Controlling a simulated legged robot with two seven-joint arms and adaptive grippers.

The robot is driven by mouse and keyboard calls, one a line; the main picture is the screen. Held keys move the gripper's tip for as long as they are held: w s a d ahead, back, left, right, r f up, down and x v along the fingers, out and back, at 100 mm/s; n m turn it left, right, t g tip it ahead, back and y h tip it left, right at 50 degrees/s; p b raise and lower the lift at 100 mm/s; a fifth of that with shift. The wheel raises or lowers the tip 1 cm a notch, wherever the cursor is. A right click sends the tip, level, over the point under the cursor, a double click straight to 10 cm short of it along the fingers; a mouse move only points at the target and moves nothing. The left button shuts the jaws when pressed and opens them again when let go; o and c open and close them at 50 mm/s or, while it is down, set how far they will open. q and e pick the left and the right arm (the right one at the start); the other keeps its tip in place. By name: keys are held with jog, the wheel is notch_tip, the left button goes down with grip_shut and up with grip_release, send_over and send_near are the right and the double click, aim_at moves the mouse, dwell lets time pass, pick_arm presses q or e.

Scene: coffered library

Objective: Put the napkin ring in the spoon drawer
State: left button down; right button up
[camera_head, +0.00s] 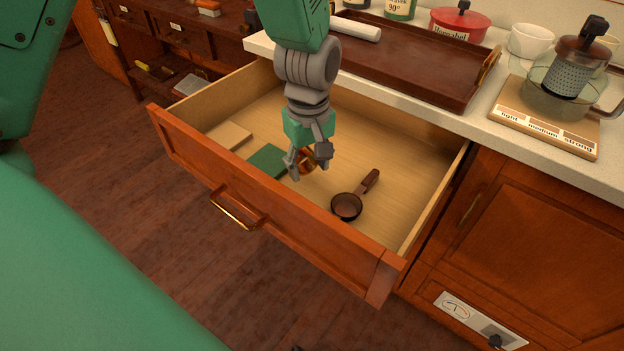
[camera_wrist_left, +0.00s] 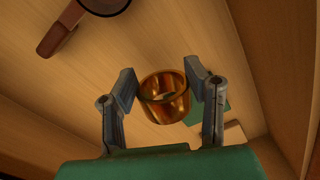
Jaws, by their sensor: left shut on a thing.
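The drawer (camera_head: 262,237) is pulled well open below the counter, with a pale wooden floor and a brass handle. My left gripper (camera_head: 308,162) reaches down inside it, over the middle of the drawer. It is shut on the napkin ring, a shiny copper-gold band (camera_head: 306,161). In the left wrist view the ring (camera_wrist_left: 165,96) sits between the two fingertips (camera_wrist_left: 160,80). I cannot tell whether the ring touches the drawer floor. A dark ladle-like spoon (camera_head: 346,206) with a brown handle lies on the drawer floor to the right of the gripper; part of it shows in the wrist view (camera_wrist_left: 62,30).
A green flat piece (camera_head: 266,160) and a pale flat block (camera_head: 230,136) lie in the drawer left of the gripper. On the counter above stand a brown tray (camera_head: 400,66), a red pot (camera_head: 460,22), a white cup (camera_head: 530,40) and a wooden scale board (camera_head: 545,130).

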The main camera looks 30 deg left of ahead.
aim_at(311, 190)
pick_arm(q)
jog(key=shift+a+f, duration=0.15)
jog(key=shift+f, duration=0.25)
jog(key=f, duration=0.1)
jog(key=d+f+b, duration=0.1)
jog(key=f, duration=0.1)
jog(key=shift+s, duration=0.1)
jog(key=shift+d+r, duration=0.15)
jog(key=shift+d, duration=0.2)
jog(key=shift+a, duration=0.2)
jog(key=c, duration=0.9)
grip_release()
jog(key=shift+a+f, duration=0.2)
jog(key=shift+a, duration=0.05)
jog(key=shift+o, duration=0.2)
jog(key=shift+a, duration=0.2)
jog(key=shift+d, duration=0.15)
notch_tip(311, 190, up, 12)
jog(key=p, duration=0.3)
jog(key=shift+d+r+p, duration=0.15)
jog(key=shift+d+p, duration=0.1)
jog(key=shift+p, duration=0.15)
